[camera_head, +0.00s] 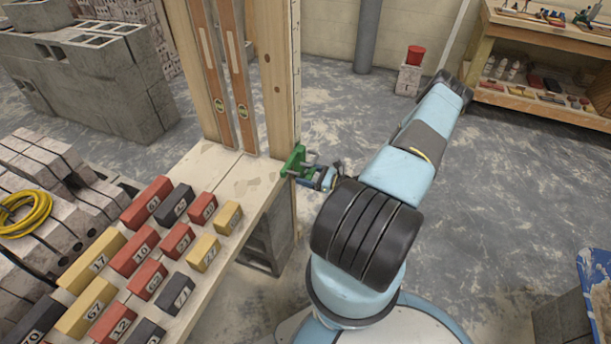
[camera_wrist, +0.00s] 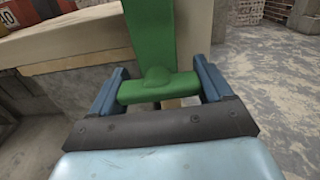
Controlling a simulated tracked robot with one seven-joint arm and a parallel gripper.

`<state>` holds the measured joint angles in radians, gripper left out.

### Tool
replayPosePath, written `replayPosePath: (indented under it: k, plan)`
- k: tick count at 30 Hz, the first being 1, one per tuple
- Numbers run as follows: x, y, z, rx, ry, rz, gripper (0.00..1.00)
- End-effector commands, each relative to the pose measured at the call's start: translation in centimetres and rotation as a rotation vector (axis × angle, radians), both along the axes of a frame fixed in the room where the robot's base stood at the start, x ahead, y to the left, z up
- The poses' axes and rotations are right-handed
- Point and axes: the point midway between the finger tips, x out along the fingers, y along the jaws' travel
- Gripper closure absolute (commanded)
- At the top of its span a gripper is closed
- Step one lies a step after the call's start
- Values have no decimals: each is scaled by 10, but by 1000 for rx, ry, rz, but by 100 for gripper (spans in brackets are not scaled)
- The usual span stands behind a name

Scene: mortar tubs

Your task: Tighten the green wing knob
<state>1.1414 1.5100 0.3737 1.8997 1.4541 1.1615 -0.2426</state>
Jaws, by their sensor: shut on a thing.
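The green wing knob (camera_wrist: 158,88) shows in the wrist view as a wide bar with a rounded middle, in front of a green upright body (camera_wrist: 152,35). My gripper (camera_wrist: 160,92) is shut on the knob, with one blue finger at each end of the bar. The bar lies nearly level in that view, tilted slightly. In the head view the green clamp (camera_head: 293,160) sits at the bench's right edge by the wooden post, and my gripper (camera_head: 318,176) meets it from the right. The knob is mostly hidden there by my gripper.
Numbered red, yellow and dark blocks (camera_head: 145,245) stand on the wooden bench (camera_head: 225,180). Two levels (camera_head: 233,75) lean upright behind the clamp. Grey blocks (camera_head: 270,240) stand under the bench edge. The floor (camera_head: 490,220) to the right is mostly clear.

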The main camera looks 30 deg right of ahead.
Motion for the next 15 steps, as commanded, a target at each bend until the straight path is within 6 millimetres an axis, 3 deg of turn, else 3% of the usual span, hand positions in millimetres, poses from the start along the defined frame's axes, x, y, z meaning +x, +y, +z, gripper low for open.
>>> replayPosePath:
  k: [12, 13, 15]
  plan:
    - [-1, 1, -1, 47, 38, 2, 51]
    - [-1, 1, -1, 47, 38, 2, 20]
    - [-1, 1, -1, 47, 38, 2, 13]
